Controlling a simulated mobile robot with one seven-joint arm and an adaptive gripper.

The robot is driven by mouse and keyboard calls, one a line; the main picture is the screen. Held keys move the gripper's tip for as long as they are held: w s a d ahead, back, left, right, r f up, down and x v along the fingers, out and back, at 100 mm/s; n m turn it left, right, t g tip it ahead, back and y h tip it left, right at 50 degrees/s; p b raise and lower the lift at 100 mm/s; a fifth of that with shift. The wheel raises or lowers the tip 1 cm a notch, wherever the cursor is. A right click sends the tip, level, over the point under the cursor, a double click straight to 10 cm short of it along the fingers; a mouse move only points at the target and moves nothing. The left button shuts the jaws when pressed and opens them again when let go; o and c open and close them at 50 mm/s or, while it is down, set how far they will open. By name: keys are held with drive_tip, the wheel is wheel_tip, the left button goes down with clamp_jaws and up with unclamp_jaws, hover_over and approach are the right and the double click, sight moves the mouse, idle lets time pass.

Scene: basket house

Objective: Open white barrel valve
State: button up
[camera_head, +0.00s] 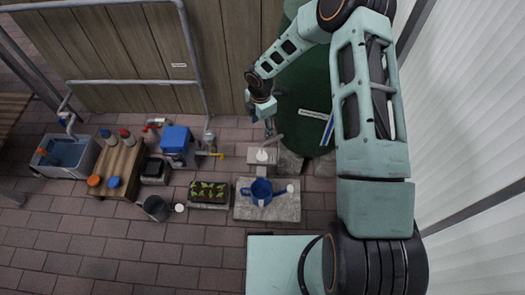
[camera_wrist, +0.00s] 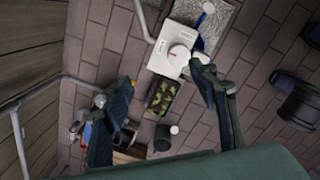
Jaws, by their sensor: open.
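A pale box with a round white knob (camera_head: 262,155) stands in front of the dark green barrel (camera_head: 300,80). I cannot tell for sure that this knob is the barrel valve. My gripper (camera_head: 267,122) hangs above and just behind the box, at the barrel's left side. In the wrist view my gripper (camera_wrist: 158,102) has its fingers wide apart with nothing between them touching; the box lies beyond the right fingertip. My arm hides part of the barrel.
A blue watering can (camera_head: 261,192) stands on a stone slab (camera_head: 285,212) in front of the box. Left are a seedling tray (camera_head: 208,193), a dark bucket (camera_head: 156,208), a blue container (camera_head: 176,139) and a wooden crate (camera_head: 118,165). A metal pipe (camera_head: 190,45) runs along the fence.

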drive_tip(key=n+g, duration=0.1)
drive_tip(key=n, duration=0.1)
hover_over(262, 156)
wheel_tip(262, 156, down, 6)
wheel_tip(262, 156, down, 10)
drive_tip(key=b, duration=0.3)
drive_tip(key=shift+a+r, duration=0.1)
drive_tip(key=c, duration=1.2)
